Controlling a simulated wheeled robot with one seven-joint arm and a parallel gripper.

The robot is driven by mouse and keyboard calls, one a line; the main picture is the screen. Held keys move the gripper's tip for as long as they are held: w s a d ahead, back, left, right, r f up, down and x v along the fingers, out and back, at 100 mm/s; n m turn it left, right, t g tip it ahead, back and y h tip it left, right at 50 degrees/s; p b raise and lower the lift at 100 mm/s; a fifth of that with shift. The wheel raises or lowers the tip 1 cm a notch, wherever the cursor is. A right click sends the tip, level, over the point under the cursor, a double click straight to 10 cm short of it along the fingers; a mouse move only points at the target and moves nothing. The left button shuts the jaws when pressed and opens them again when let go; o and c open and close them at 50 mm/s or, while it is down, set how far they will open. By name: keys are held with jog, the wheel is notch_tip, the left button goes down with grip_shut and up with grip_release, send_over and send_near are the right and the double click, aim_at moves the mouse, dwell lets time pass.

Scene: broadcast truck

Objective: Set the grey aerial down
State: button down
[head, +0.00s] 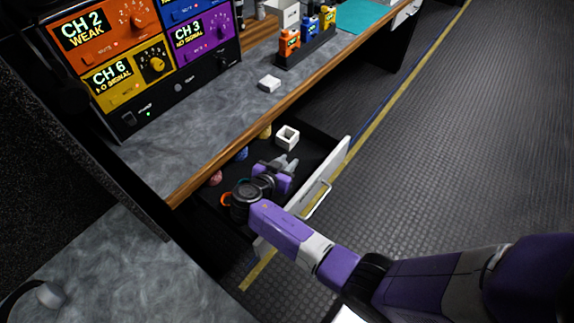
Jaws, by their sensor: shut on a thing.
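My gripper (287,165) is inside the open drawer (331,175), low over its dark floor and near the front panel. Light grey shapes show at its tip. The gripper is shut on the grey aerial, but the aerial is too small and too covered to tell clearly from the grey fingers. I cannot tell whether it touches the drawer floor.
The drawer also holds a white square box (287,137) and small pink (215,178), blue (241,153) and yellow (265,131) things. The bench (215,115) above carries a coloured channel panel (150,55), a small white block (269,84) and a rack of coloured units (305,50).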

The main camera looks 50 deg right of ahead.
jog(key=shift+f, duration=0.8)
jog(key=shift+f+b, duration=0.25)
jog(key=shift+b, duration=0.05)
jog(key=c, duration=1.1)
grip_release()
jog(key=shift+r, duration=0.1)
jog(key=shift+r+p, duration=0.2)
jog(key=shift+p, duration=0.1)
jog(key=b+v, duration=0.1)
jog(key=v, duration=0.6)
jog(key=shift+a, duration=0.25)
jog(key=shift+r, duration=0.15)
